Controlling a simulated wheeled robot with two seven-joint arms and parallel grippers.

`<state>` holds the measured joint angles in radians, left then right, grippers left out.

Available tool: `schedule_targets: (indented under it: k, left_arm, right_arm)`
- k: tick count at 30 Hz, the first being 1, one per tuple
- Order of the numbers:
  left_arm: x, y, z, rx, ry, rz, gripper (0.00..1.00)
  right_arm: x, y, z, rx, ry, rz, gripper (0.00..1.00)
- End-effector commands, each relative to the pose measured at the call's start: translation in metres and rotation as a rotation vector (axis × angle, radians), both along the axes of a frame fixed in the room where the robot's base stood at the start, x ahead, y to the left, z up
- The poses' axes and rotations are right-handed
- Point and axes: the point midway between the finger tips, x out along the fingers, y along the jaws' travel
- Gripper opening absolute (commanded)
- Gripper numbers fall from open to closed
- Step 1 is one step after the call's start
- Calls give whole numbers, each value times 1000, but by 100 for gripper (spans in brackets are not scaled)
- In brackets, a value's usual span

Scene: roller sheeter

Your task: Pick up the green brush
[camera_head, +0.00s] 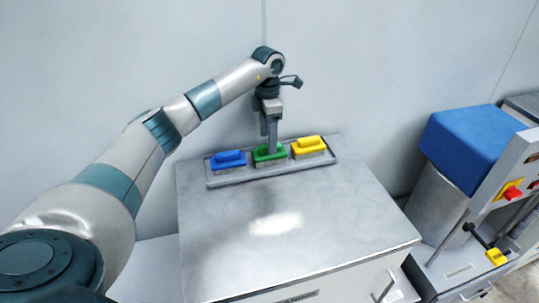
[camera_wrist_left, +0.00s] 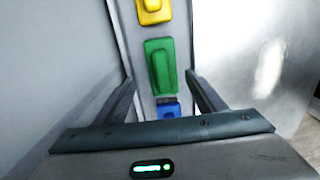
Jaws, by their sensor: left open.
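The green brush (camera_head: 262,158) lies in the middle of a shallow grey tray (camera_head: 222,182), between the blue brush (camera_head: 228,160) and the yellow brush (camera_head: 308,146). My left gripper (camera_head: 270,148) points down at the green brush, and its fingers cover part of the handle in the head view. In the left wrist view the open fingers (camera_wrist_left: 160,80) stand one on each side of the row, near the green brush (camera_wrist_left: 160,62). Nothing is seen held between them. I cannot tell whether they touch the brush. My right gripper is not in view.
The tray sits at the back of a metal cabinet top (camera_head: 330,220), near the wall. The cabinet top in front of it is clear. A machine with a blue cover (camera_head: 468,145) and a red knob (camera_head: 512,193) stands at the right.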

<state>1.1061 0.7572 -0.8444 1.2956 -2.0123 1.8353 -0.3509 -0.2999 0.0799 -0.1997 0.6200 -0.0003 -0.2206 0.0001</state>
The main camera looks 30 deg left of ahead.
Motion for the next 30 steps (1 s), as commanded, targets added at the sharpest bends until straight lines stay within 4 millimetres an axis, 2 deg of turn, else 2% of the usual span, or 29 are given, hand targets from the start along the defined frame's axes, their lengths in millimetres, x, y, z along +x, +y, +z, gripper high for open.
schedule_targets:
  k: [7, 12, 18, 30]
  left_arm:
    - [-1, -3, -11, -1, 3, -1, 64]
    - [-2, -7, -30, -1, 3, 0, 64]
    - [-1, -6, -50, -1, 1, -1, 64]
    - [-1, -6, -52, 0, 0, 0, 64]
  right_arm:
    - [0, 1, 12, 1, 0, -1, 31]
    - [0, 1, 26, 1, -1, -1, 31]
    - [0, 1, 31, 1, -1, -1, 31]
    - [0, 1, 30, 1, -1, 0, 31]
